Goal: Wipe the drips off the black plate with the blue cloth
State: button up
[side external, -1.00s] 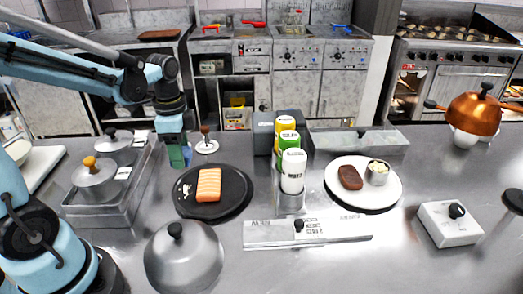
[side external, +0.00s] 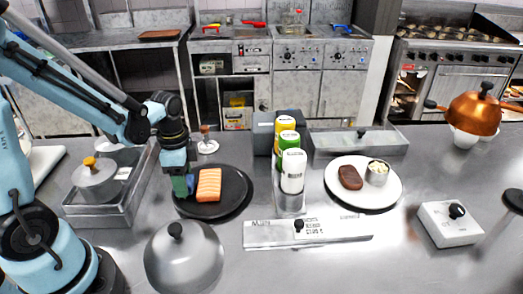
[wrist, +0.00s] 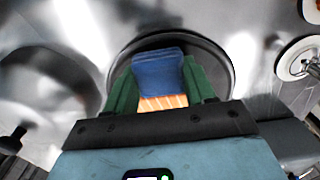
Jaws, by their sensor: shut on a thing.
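The black plate (side external: 232,205) lies on the steel counter with an orange salmon piece (side external: 208,184) on it. My gripper (side external: 183,187) is over the plate's left part, beside the salmon, with its green fingertips low at the plate. In the wrist view, the fingers are shut on the folded blue cloth (wrist: 158,68), with the black plate's rim (wrist: 228,62) and the salmon (wrist: 163,103) behind it. I cannot tell whether the cloth touches the plate. No white drips show on the plate now; the gripper covers its left part.
Squeeze bottles (side external: 292,170) in a holder stand right of the plate, and a domed lid (side external: 184,258) in front. A white plate (side external: 335,185) holds a brown patty and a small cup.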

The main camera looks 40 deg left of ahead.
aim_at(184, 202)
jog(key=shift+s+d+f, duration=0.25)
jog(key=shift+s+d, duration=0.05)
jog(key=shift+d, duration=0.05)
jog(key=shift+s+d, duration=1.05)
jog(key=shift+d, duration=0.05)
jog(key=shift+w+a, duration=2.05)
jog(key=shift+a, duration=0.1)
jog(key=shift+w+a+r, duration=0.15)
jog(key=shift+w+a, duration=0.05)
jog(key=shift+s+r, duration=0.1)
jog(key=shift+r, duration=3.8)
